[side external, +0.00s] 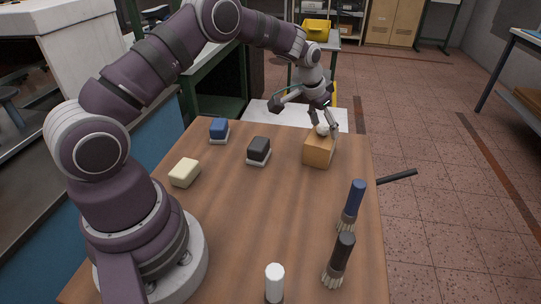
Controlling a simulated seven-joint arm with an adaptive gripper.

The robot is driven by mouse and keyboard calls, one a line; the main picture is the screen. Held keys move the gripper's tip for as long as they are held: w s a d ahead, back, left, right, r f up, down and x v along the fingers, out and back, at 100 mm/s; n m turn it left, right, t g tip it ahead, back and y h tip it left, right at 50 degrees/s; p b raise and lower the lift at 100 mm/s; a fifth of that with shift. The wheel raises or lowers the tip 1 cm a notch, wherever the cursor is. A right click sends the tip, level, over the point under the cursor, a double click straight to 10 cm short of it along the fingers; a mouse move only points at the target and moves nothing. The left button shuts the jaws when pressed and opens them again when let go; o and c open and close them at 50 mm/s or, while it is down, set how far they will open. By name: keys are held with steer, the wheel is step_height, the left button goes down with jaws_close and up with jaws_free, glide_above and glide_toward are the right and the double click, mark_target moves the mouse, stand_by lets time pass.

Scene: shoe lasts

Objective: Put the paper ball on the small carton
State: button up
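The small carton (318,150) is a tan-brown box near the far right edge of the wooden table. The white paper ball (322,129) shows at the carton's top and appears to rest on it. My gripper (306,115) is above the far end of the table, with its fingers spread wide apart. One finger comes down right beside the ball, partly in front of the carton's far side; whether it touches the ball I cannot tell. The other finger is out to the left, away from the ball, and nothing shows between them.
A blue-topped block (219,130), a black-topped block (259,150) and a cream block (184,173) stand left on the table (240,215). A blue-handled brush (354,201), a black-handled brush (341,255) and a white cylinder (275,280) are nearer. The table's middle is clear.

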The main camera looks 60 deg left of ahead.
steer(key=shift+r, duration=0.1)
steer(key=s+d+f+v, duration=0.1)
steer(key=v, duration=0.8)
steer(key=s+d+v, duration=0.2)
steer(key=v, duration=0.6)
steer(key=s+d+t, duration=0.1)
steer(key=s+d, duration=0.2)
steer(key=s, duration=1.2)
steer(key=shift+d+f, duration=0.2)
steer(key=shift+d, duration=0.15)
